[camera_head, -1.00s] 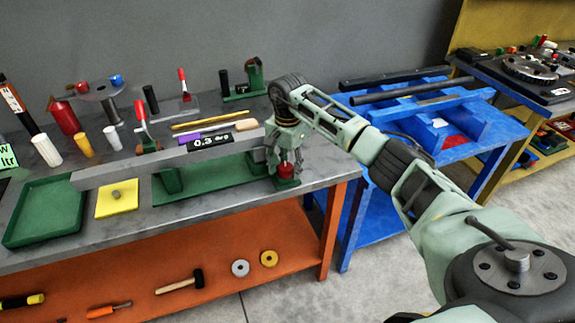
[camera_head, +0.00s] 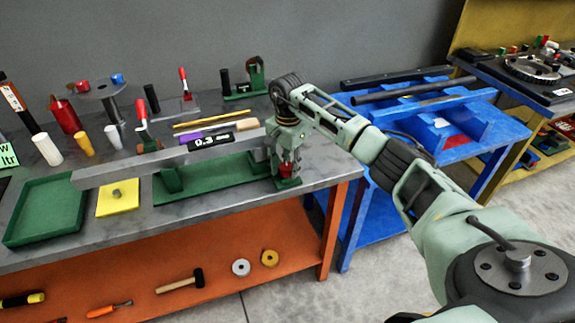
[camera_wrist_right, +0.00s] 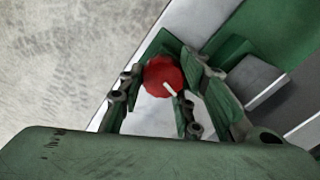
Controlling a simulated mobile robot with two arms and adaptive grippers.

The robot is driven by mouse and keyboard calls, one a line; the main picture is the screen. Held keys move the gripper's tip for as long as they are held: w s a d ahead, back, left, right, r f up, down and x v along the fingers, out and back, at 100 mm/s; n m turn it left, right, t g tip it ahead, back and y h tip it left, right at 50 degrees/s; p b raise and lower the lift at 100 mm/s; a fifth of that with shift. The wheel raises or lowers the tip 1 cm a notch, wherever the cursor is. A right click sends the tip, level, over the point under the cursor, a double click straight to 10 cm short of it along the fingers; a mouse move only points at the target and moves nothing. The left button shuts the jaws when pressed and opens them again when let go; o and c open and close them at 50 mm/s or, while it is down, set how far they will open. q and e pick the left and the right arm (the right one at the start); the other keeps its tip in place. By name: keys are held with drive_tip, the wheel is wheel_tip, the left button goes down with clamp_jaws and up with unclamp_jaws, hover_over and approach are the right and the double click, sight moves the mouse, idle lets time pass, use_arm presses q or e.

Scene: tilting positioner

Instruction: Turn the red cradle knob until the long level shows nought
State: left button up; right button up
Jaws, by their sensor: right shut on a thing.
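The red cradle knob (camera_wrist_right: 163,76) has a scalloped edge and a white pointer mark. It sits between the fingers of my right gripper (camera_wrist_right: 160,105), which is shut on it. In the head view my right gripper (camera_head: 287,160) points down at the right end of the green cradle (camera_head: 215,180), and the knob (camera_head: 287,171) shows low between the fingers. A long grey bar (camera_head: 140,170) lies across the cradle. The long level (camera_head: 210,141) on the bar has a dark display that seems to read 0.3, its unit partly unclear. My left gripper is not in view.
A green tray (camera_head: 45,242) and a yellow pad (camera_head: 118,204) lie at the bench's left front. A blue stand (camera_head: 440,150) with dark bars is to the right.

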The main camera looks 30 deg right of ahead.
drive_tip(key=shift+s+d+f+m, duration=0.1)
drive_tip(key=shift+s+m, duration=0.05)
drive_tip(key=shift+m, duration=0.25)
drive_tip(key=m+b, duration=0.1)
drive_tip(key=m, duration=0.3)
drive_tip(key=shift+m, duration=0.3)
drive_tip(key=m, duration=0.6)
drive_tip(key=shift+a, duration=0.3)
drive_tip(key=m, duration=0.6)
drive_tip(key=shift+a+m, duration=0.15)
drive_tip(key=shift+m, duration=0.25)
drive_tip(key=m, duration=0.5)
drive_tip(key=shift+w+m+p, duration=0.3)
drive_tip(key=shift+p, duration=0.1)
drive_tip(key=shift+a, duration=0.1)
drive_tip(key=o, duration=1.1)
drive_tip(key=shift+w+a, duration=0.1)
drive_tip(key=shift+c, duration=0.2)
